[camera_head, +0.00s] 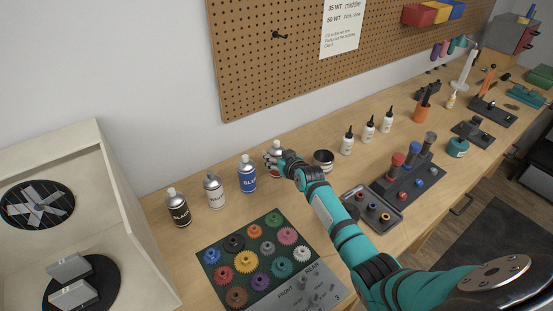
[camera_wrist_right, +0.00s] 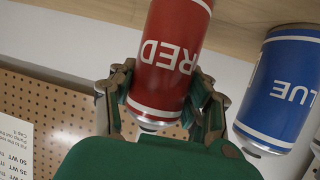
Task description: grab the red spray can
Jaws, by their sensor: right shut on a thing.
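The red spray can (camera_wrist_right: 168,65), labelled RED, is between the fingers of my right gripper (camera_wrist_right: 160,100) in the right wrist view, which shows it upside down. My right gripper (camera_head: 275,162) is shut on it. In the head view the can (camera_head: 277,146) is mostly hidden behind the gripper, with its top showing. It stands at the right end of the row of cans, near the back of the bench; I cannot tell whether it touches the bench. My left gripper is not in view.
A blue can (camera_head: 247,176) stands just left, also in the wrist view (camera_wrist_right: 278,90). A white can (camera_head: 214,191) and a black can (camera_head: 178,208) are further left. A dark cup (camera_head: 323,161) stands close on the right. A gear mat (camera_head: 262,293) lies in front.

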